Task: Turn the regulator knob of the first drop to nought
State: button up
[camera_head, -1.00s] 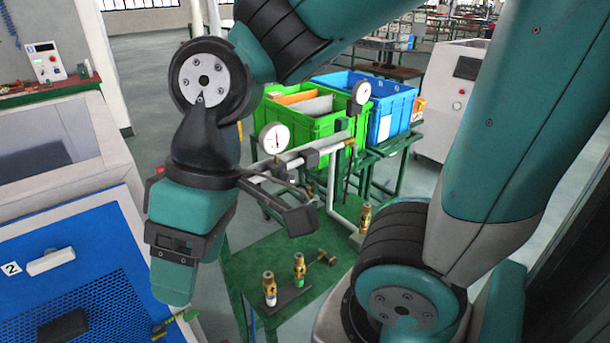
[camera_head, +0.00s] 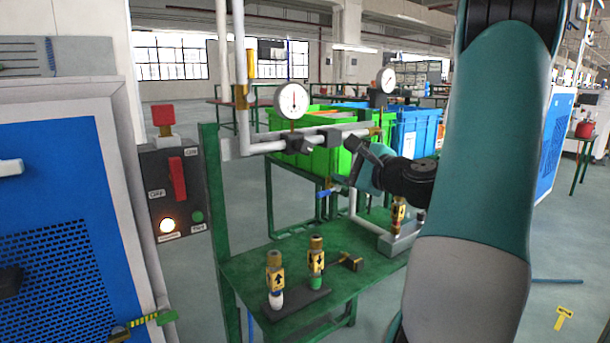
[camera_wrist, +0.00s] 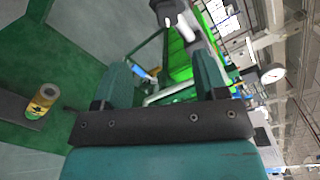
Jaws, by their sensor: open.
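A white pipe (camera_head: 262,147) runs along the green stand and carries black regulator fittings, one at the left (camera_head: 297,143) and one further right (camera_head: 331,137). A round gauge (camera_head: 291,101) stands above the left one and a second gauge (camera_head: 387,80) further right. I cannot tell which fitting belongs to the first drop. My gripper (camera_head: 356,168) is near the right part of the pipe, partly foreshortened. In the wrist view its two teal fingers (camera_wrist: 165,82) are spread with nothing held between them. A dark rounded fitting (camera_wrist: 168,10) shows beyond them at the top edge.
A blue-handled valve (camera_head: 326,192) hangs below the pipe. Brass fittings (camera_head: 275,278) stand on the green table (camera_head: 345,240). Green (camera_head: 310,160) and blue crates (camera_head: 415,137) are behind. A grey switch box (camera_head: 176,190) with a red lever is at the left.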

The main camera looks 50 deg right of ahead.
aim_at(308, 148)
jog(key=shift+m+h, duration=0.4)
jog(key=shift+h, duration=0.1)
jog(key=p+x, duration=0.2)
jog(key=x, duration=0.3)
jog(key=p+x, duration=0.2)
jog(key=x, duration=0.4)
jog(key=d+p+x, duration=0.1)
jog(key=x, duration=0.5)
jog(key=shift+s+p, duration=0.15)
jog(key=shift+p, duration=0.25)
jog(key=shift+f, duration=0.1)
jog(key=c, duration=0.9)
